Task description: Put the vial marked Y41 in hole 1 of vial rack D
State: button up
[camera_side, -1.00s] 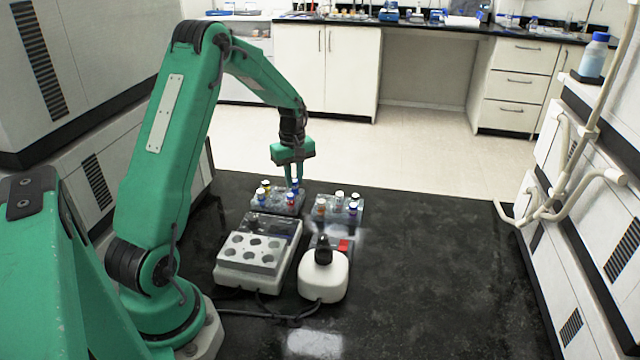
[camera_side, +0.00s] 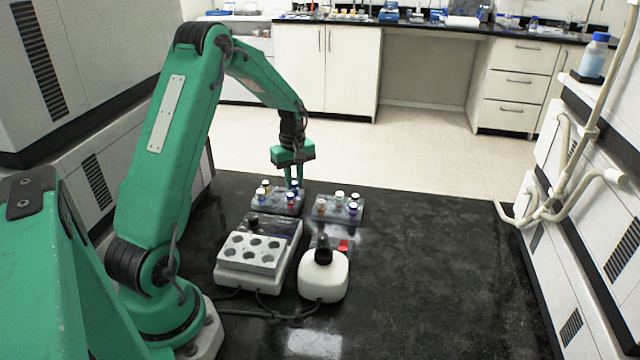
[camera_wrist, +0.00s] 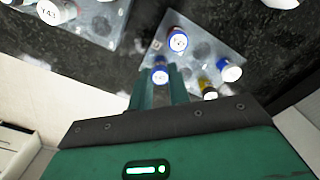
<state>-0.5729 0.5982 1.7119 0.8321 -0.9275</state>
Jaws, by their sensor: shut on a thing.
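A second rack (camera_side: 330,216) stands to the right with several vials. No rack letter or hole number is readable.
A vial in the second rack (camera_wrist: 57,10) bears a label that looks like Y43. The black bench is clear at right.

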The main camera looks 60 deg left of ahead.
jog(key=shift+f, duration=0.35)
jog(key=o, duration=1.2)
jog(key=shift+o, duration=0.2)
jog(key=shift+r, duration=0.1)
jog(key=shift+r, duration=2.95)
